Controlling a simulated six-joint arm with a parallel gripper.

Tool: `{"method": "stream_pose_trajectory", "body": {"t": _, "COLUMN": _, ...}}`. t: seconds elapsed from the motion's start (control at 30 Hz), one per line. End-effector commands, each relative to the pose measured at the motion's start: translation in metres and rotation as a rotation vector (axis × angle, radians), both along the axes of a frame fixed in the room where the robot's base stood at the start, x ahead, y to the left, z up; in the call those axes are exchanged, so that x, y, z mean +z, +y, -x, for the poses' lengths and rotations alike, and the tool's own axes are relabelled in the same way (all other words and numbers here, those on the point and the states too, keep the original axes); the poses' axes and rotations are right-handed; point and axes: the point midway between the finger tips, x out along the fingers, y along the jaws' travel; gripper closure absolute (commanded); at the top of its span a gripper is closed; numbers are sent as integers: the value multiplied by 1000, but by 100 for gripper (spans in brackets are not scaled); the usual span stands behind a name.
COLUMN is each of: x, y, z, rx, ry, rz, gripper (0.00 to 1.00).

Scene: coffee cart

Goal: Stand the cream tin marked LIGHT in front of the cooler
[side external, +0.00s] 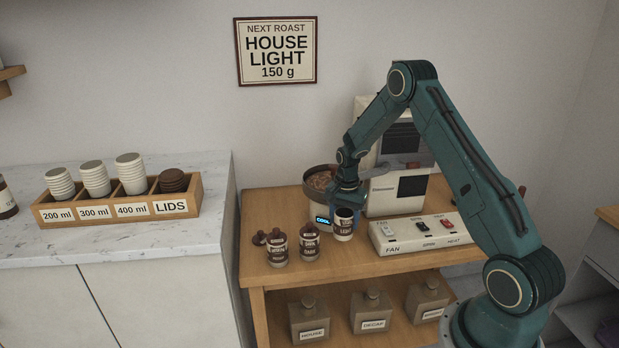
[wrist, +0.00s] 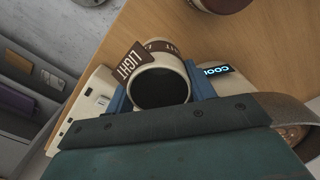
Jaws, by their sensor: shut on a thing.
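The cream tin marked LIGHT (side external: 343,229) is upright at the front right of the cooler (side external: 313,203), beside its lit COOL display (side external: 322,221). My gripper (side external: 346,203) comes down from above and is shut on it. In the wrist view the tin's dark open mouth (wrist: 160,88) lies between the blue fingers of my gripper (wrist: 163,92), with a brown LIGHT tag (wrist: 131,62) at its rim. The COOL display (wrist: 216,70) shows just beside it. I cannot tell whether the tin's base touches the table.
Two other tins, (side external: 279,249) and (side external: 309,243), stand on the wooden table (side external: 262,270) left of the held tin. A switch panel (side external: 420,234) is close on the right, before the cream roaster (side external: 400,185). Bare table lies in front.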

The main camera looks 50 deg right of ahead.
Motion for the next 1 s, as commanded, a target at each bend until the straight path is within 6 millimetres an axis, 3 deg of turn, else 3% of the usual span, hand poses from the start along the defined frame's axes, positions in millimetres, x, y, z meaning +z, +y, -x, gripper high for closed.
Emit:
{"method": "stream_pose_trajectory", "body": {"t": 0.33, "x": -9, "y": 0, "z": 0, "rx": 0, "ry": 0, "rz": 0, "gripper": 78}}
{"method": "stream_pose_trajectory", "body": {"t": 0.7, "x": -45, "y": 0, "z": 0, "rx": 0, "ry": 0, "rz": 0, "gripper": 78}}
{"method": "stream_pose_trajectory", "body": {"t": 1.0, "x": -47, "y": 0, "z": 0, "rx": 0, "ry": -1, "rz": 1, "gripper": 78}}
